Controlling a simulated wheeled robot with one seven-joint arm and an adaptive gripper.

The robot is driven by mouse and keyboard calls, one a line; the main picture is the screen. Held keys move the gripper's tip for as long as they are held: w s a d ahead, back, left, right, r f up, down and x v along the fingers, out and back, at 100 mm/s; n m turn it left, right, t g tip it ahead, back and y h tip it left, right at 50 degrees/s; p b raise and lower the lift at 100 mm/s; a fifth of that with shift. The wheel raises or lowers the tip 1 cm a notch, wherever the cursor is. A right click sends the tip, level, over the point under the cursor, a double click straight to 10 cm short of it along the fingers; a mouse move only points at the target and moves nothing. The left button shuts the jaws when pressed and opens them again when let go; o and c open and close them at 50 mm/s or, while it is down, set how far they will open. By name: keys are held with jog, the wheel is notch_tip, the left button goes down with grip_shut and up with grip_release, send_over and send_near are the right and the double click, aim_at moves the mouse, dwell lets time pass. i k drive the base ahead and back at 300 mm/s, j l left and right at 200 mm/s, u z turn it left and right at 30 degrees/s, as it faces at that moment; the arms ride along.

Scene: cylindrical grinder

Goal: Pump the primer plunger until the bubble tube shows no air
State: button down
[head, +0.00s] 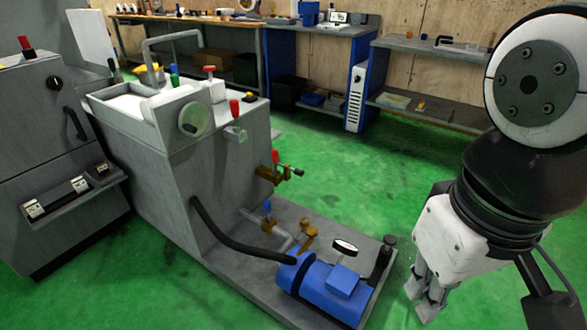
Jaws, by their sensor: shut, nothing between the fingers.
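A black upright post with a round knob (390,241) stands at the right end of the blue pump (325,287); it looks like the primer plunger. My gripper (421,300) points down to the right of it, apart from it, with its fingers shut and empty. I cannot make out the bubble tube for certain, nor any air in it.
The pump stands on a grey base plate (240,285) beside the grey grinder tank (200,165). Green floor (425,170) is clear behind. Workbenches line the wall.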

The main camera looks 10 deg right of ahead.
aim_at(390, 240)
jog(key=i+j+z, duration=0.1)
jog(key=z, duration=0.3)
jog(key=i+j+z, duration=0.1)
jog(key=z, duration=0.3)
jog(key=j+z, duration=0.15)
jog(key=z, duration=0.25)
jog(key=i+j+z, duration=0.1)
jog(key=j, duration=0.3)
jog(key=i+j+z, duration=0.1)
jog(key=j, duration=0.35)
jog(key=i+j+z, duration=0.1)
jog(key=j, duration=0.35)
jog(key=i+j+z, duration=0.1)
jog(key=j, duration=0.35)
